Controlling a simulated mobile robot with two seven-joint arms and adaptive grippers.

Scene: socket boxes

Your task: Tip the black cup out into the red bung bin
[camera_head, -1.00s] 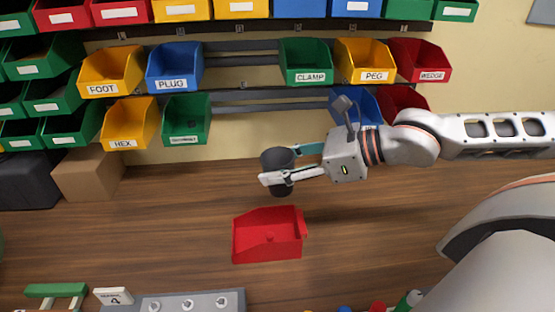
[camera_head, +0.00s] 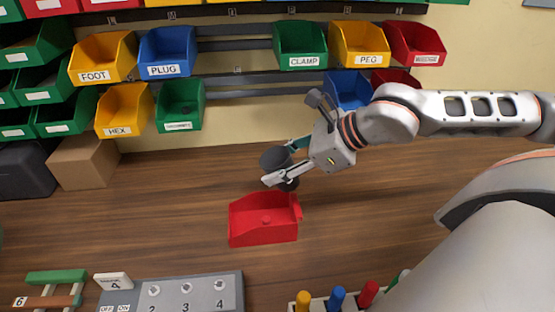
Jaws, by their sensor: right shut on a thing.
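The black cup (camera_head: 275,158) is above the table, just behind the red bung bin. My right gripper (camera_head: 281,170) is shut on the cup, with one finger on its front side and one behind. The cup looks slightly tilted, and its inside is too dark to tell the contents. The red bin (camera_head: 262,229) stands on the wooden table below and in front of the cup. A small red thing (camera_head: 266,219) shows inside the bin. My left gripper is not in view.
A grey panel with numbered knobs (camera_head: 190,296) lies at the front. A rack with coloured handles (camera_head: 337,297) stands at the front right. Labelled bins, such as the yellow HEX bin (camera_head: 124,111), hang behind. A cardboard box (camera_head: 85,162) stands at the left. Table left of the red bin is clear.

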